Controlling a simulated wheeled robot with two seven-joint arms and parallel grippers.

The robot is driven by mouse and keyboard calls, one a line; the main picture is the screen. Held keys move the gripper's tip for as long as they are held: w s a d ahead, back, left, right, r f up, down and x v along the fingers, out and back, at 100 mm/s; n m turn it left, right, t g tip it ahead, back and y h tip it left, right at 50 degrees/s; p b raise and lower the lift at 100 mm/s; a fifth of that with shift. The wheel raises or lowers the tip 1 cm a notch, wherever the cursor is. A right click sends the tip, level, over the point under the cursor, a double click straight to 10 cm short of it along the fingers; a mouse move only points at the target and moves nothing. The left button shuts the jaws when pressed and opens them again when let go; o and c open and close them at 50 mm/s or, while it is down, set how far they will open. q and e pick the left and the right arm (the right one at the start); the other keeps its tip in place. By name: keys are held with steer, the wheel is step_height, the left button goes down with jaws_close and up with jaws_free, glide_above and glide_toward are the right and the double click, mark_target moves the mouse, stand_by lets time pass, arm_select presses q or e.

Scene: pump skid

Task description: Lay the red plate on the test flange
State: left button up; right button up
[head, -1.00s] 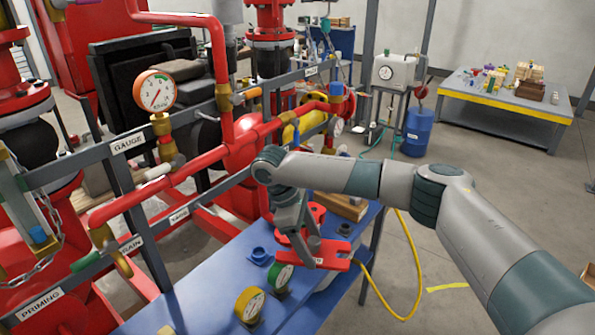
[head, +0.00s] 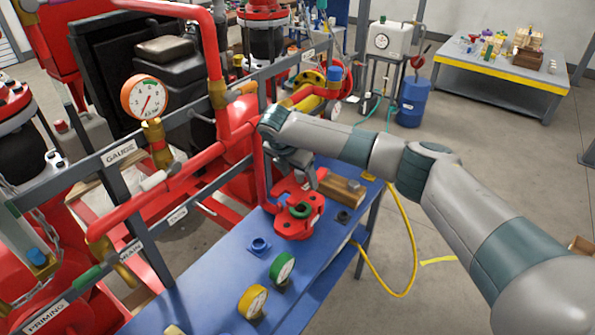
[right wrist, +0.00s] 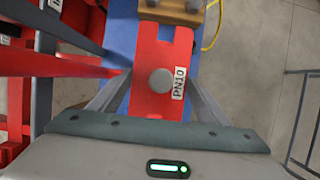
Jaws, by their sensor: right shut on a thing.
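The red plate, marked PN10, fills the middle of the right wrist view (right wrist: 150,50), with a notched far end and a grey round knob. My right gripper (head: 305,180) is shut on it, its fingers on either side in the wrist view. In the head view the plate (head: 287,188) is partly hidden by the gripper, close to the red test flange (head: 297,230) on the blue bench. A green ring (head: 300,210) shows at the flange. I cannot tell whether plate and flange touch. My left gripper is out of view.
A wooden block (head: 341,191) lies right of the flange on the blue bench (head: 215,270). Green (head: 282,267) and yellow (head: 252,301) round pieces and a blue fitting (head: 259,246) stand nearer. Red pipes (head: 235,140) and a grey rail rise on the left.

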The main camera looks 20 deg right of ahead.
steer(key=shift+r, duration=0.15)
steer(key=shift+f+b, duration=2.8)
steer(key=shift+f, duration=0.25)
steer(key=shift+p, duration=1.8)
stand_by(0.8)
steer(key=shift+f+b, duration=0.55)
steer(key=shift+f, duration=1)
stand_by(0.7)
